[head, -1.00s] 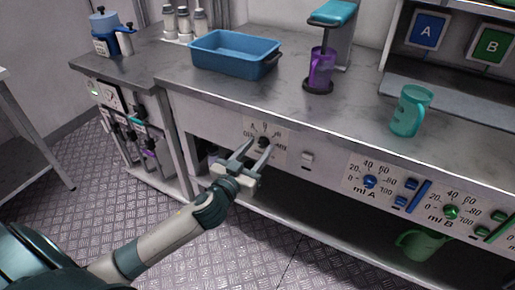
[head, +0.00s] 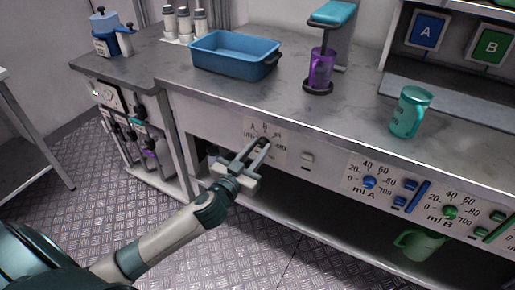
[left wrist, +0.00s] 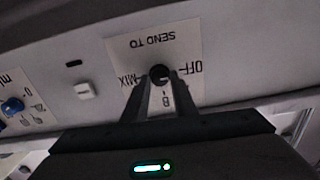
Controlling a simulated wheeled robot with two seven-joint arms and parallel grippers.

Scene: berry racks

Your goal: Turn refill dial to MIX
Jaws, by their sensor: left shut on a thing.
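The dial (head: 264,141) is a small black knob on a pale plate (head: 279,157) on the bench's front panel. In the left wrist view the plate (left wrist: 125,53) appears upside down, with SEND TO, OFF, B and MIX readable around the black dial (left wrist: 158,72). My left gripper (head: 259,148) reaches up to the panel and is shut on the dial, one finger on each side. Its fingertips (left wrist: 160,80) cover part of the knob in the left wrist view. I cannot tell which mark the dial points to. My right gripper is not in view.
A white switch (head: 307,158) sits right of the plate, then a blue knob (head: 369,182) and a green knob (head: 450,212). On the bench stand a blue tray (head: 232,66), a purple mug (head: 320,70) and a teal mug (head: 409,112). A green jug (head: 420,244) is on the lower shelf.

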